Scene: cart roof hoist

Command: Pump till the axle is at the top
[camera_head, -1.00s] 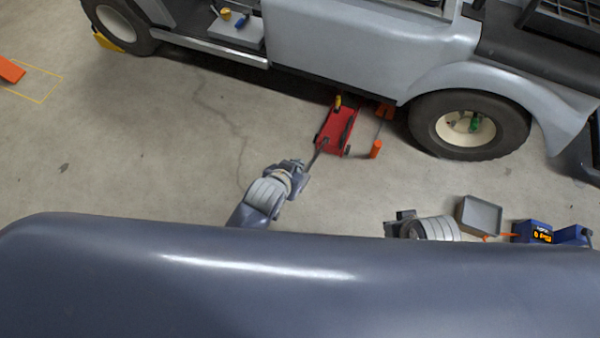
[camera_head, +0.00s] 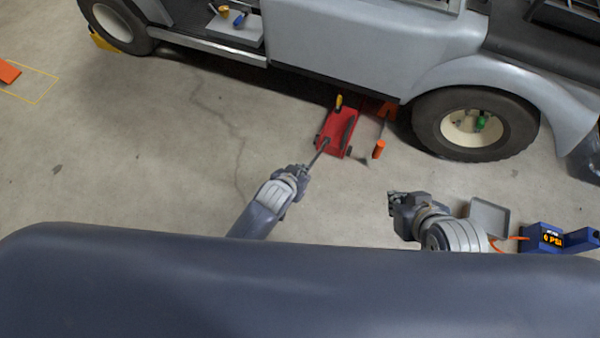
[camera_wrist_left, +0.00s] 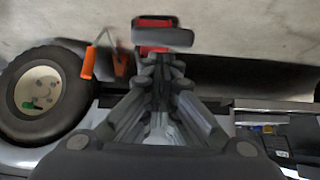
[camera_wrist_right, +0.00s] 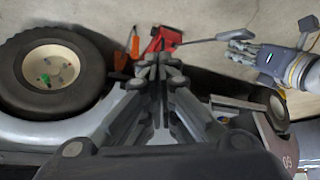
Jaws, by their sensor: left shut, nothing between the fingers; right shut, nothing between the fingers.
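A red floor jack (camera_head: 337,130) stands on the floor by the cart's lower edge, its dark handle (camera_head: 319,153) slanting toward me. In the left wrist view a grey bar (camera_wrist_left: 162,38) lies just ahead of the fingertips, with red jack parts around it. My left gripper (camera_head: 303,170) is shut and empty at the handle's near end; contact is unclear. The handle also shows in the right wrist view (camera_wrist_right: 203,40), reaching the left gripper (camera_wrist_right: 238,48). My right gripper (camera_head: 391,203) is shut and empty over bare floor, right of the handle. The axle is hidden under the cart.
The grey cart (camera_head: 360,45) spans the back, with its wheel (camera_head: 470,125) right of the jack. An orange-handled tool (camera_head: 379,149) stands close beside the jack. A grey tray (camera_head: 489,216) and blue pump box (camera_head: 541,238) are at right.

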